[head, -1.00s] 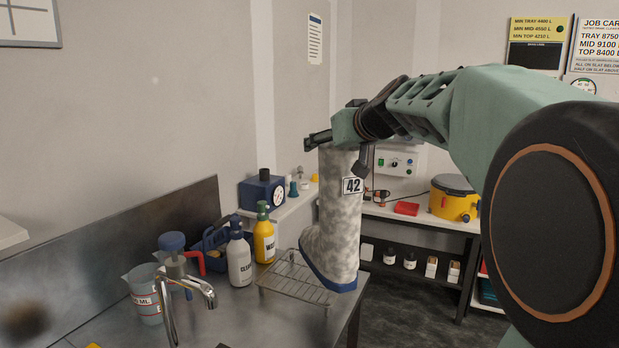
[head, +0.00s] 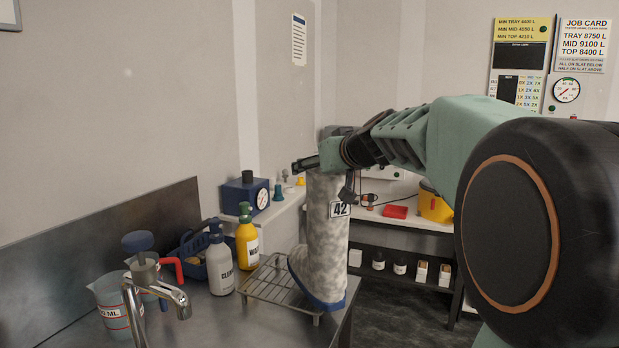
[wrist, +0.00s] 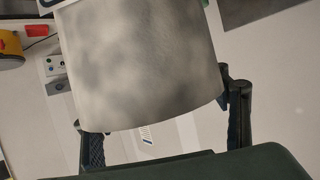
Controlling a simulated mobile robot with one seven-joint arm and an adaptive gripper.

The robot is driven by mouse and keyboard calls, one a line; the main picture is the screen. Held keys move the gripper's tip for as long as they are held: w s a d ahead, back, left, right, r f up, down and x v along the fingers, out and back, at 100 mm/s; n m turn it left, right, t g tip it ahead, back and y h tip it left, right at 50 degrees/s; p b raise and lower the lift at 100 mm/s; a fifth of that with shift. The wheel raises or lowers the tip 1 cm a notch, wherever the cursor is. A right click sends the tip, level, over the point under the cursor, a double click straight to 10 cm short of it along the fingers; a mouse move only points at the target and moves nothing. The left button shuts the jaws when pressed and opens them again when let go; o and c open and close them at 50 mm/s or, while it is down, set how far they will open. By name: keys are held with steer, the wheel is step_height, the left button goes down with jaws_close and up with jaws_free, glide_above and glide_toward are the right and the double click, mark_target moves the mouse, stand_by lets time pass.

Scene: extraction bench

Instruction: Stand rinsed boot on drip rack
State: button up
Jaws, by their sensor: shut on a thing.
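A mottled grey-white boot (head: 325,235) with a dark blue sole and a "42" tag hangs upright, toe to the left. My gripper (head: 324,177) is shut on the upper end of its shaft. The wire drip rack (head: 268,284) stands on the steel bench, and the boot's foot is over its right part. The sole hides that end of the rack, and I cannot tell whether it touches the wires. In the wrist view the pale boot shaft (wrist: 145,70) fills the space between my two fingers.
A grey spray bottle (head: 221,268) and a yellow bottle (head: 247,243) stand just left of the rack. A tap (head: 160,290) and a measuring jug (head: 112,310) are farther left. The bench (head: 235,325) ends just right of the rack. A shelf (head: 400,222) stands behind.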

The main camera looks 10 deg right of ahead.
steer(key=shift+f, duration=0.3)
steer(key=o, duration=2.1)
steer(key=shift+f, duration=0.1)
steer(key=shift+s, duration=0.1)
